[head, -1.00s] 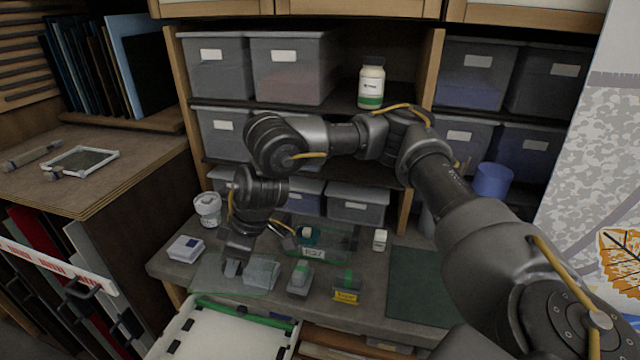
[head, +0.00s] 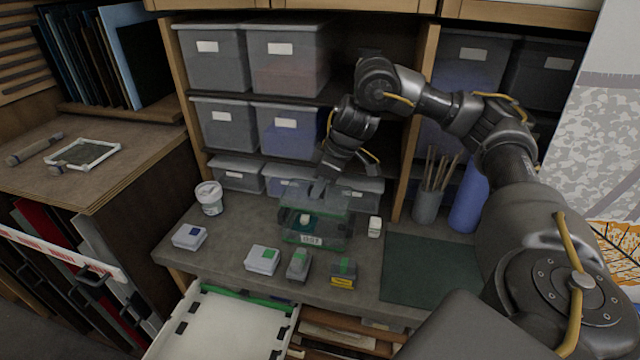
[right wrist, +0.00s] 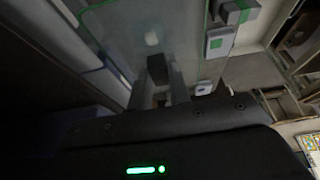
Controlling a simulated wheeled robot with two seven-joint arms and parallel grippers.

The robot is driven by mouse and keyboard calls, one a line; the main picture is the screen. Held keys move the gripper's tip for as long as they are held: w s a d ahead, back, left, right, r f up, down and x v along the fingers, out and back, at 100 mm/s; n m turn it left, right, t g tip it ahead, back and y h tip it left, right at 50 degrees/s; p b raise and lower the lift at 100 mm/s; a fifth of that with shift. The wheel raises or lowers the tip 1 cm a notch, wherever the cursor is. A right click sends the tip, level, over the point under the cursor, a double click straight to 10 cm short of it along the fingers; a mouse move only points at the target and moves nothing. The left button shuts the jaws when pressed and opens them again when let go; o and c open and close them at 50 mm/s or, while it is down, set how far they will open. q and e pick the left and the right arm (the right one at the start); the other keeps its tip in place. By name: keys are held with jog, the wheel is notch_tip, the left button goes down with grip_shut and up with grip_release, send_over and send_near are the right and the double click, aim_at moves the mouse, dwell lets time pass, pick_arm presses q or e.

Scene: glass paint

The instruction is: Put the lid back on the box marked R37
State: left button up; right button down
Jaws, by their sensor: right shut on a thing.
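The clear glass box (head: 311,240) stands on the bench in the head view, with a small white label on its front that appears to read R37. A small pale-topped item (head: 305,219) shows inside it. My right gripper (head: 318,188) is shut on the clear lid (head: 335,201) above the box. I cannot tell whether the lid touches the box rim. In the right wrist view the fingers (right wrist: 160,78) grip the greenish see-through lid (right wrist: 118,35). My left gripper is not in view.
Several small grey-and-white boxes, including one (head: 262,260), stand along the bench front. A white tub (head: 209,197) is at left, a small white bottle (head: 374,227) right of the box. A green mat (head: 430,268) lies at right. Shelf bins (head: 287,131) stand behind.

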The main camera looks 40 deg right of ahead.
aim_at(325, 197)
jog(key=shift+f+b, duration=2.1)
jog(key=shift+b, duration=0.25)
jog(key=shift+f+b, duration=0.45)
jog(key=shift+f, duration=0.5)
jog(key=shift+s+f, duration=0.2)
jog(key=shift+f, duration=0.3)
jog(key=shift+s+f+p, duration=0.25)
jog(key=shift+f+p, duration=0.05)
jog(key=shift+f, duration=0.2)
jog(key=shift+w+d+f, duration=0.1)
jog(key=shift+w, duration=0.1)
jog(key=shift+w+r+p, duration=0.1)
jog(key=shift+r+p, duration=0.1)
jog(key=shift+p, duration=0.2)
jog(key=c, duration=0.7)
grip_release()
jog(key=shift+c, duration=0.2)
